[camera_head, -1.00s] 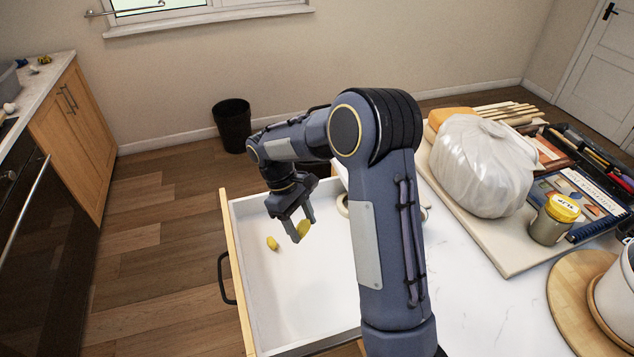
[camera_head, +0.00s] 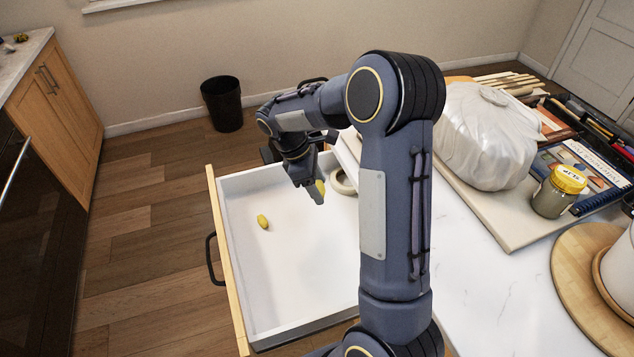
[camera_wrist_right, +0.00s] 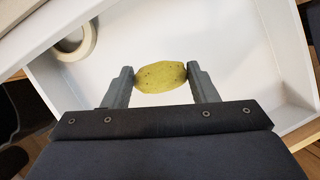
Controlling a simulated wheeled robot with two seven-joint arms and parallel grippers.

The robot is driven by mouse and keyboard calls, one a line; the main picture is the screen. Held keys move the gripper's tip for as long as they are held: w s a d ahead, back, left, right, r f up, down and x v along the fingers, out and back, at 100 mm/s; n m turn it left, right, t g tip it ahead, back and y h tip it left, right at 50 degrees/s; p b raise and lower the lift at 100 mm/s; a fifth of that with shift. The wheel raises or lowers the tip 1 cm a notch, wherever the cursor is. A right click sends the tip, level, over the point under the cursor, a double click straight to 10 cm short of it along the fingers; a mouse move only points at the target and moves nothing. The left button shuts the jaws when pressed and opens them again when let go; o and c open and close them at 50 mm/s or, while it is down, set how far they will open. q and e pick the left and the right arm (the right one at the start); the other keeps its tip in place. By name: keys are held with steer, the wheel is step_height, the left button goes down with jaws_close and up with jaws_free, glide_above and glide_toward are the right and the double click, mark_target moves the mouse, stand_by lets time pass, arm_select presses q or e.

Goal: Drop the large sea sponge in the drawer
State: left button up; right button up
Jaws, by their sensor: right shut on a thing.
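A yellow sponge (camera_head: 321,187) is held by my right gripper (camera_head: 316,192) above the open white drawer (camera_head: 290,270). In the right wrist view the speckled yellow-green sponge (camera_wrist_right: 160,76) sits between the two fingertips, with the drawer's white floor behind it. A smaller yellow piece (camera_head: 262,222) lies on the drawer floor, left of the gripper; I cannot tell what it is. My left gripper is not in view.
A ring-shaped roll (camera_head: 338,184) lies at the drawer's far right corner, partly hidden by my arm. The counter right of the drawer holds a wrapped white bundle (camera_head: 486,135), a yellow-lidded jar (camera_head: 558,193) and a round wooden board (camera_head: 577,290).

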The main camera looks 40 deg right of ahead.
steer(key=o, duration=1.2)
steer(key=shift+c, duration=0.2)
steer(key=v, duration=0.7)
steer(key=shift+r, duration=0.35)
steer(key=shift+w+a, duration=0.1)
steer(key=s+a+r+m+t+y, duration=0.1)
steer(key=s+a+m+t+y, duration=0.2)
steer(key=s, duration=0.8)
steer(key=s+a+r+m+t+y, duration=0.1)
steer(key=s+a+m+t+y, duration=0.3)
steer(key=s+a+m+t, duration=0.2)
steer(key=s+a+m, duration=0.2)
steer(key=s+a, duration=0.2)
steer(key=s, duration=0.1)
steer(key=shift+m, duration=0.3)
